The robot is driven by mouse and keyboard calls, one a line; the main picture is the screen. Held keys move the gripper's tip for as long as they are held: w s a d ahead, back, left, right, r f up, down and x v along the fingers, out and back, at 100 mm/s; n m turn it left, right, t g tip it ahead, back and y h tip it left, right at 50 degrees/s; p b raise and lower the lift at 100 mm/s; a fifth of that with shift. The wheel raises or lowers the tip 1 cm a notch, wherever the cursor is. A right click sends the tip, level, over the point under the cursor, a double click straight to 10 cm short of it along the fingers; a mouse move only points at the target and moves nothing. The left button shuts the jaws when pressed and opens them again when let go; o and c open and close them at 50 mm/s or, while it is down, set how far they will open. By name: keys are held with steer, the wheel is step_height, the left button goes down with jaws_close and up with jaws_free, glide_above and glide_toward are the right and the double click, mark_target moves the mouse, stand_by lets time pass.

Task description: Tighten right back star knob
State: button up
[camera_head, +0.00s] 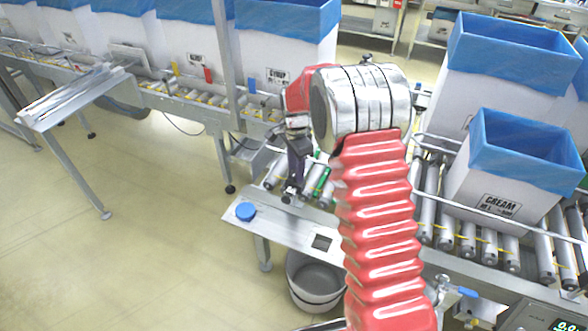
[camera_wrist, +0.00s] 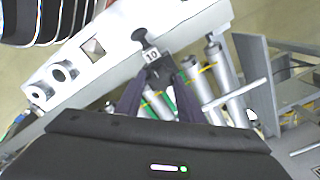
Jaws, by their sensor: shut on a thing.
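My gripper (camera_head: 291,190) reaches down at the near end of the roller conveyor, at the edge of a pale metal plate (camera_head: 283,226). In the wrist view its two dark fingers (camera_wrist: 158,74) converge on a small dark knob (camera_wrist: 157,68) below a tag marked 10. The gripper is shut on this knob, which I take to be the star knob; the fingers hide most of its shape. Another dark round-topped piece (camera_wrist: 139,34) stands just beyond the tag, apart from the fingers. I cannot tell how tight the knob is.
Rollers (camera_wrist: 198,82) lie just right of the fingers. A blue-lined CREAM box (camera_head: 497,205) stands on the right conveyor. A grey bucket (camera_head: 317,282) sits below the plate. Open floor lies left.

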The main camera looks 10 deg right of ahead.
steer(key=o, duration=0.8)
steer(key=shift+w+a+r, duration=0.2)
steer(key=shift+w+a, duration=0.05)
steer(key=shift+o, duration=1.3)
steer(key=shift+s+d+f, duration=0.1)
step_height(320, 180, up, 14)
steer(key=shift+f, duration=0.2)
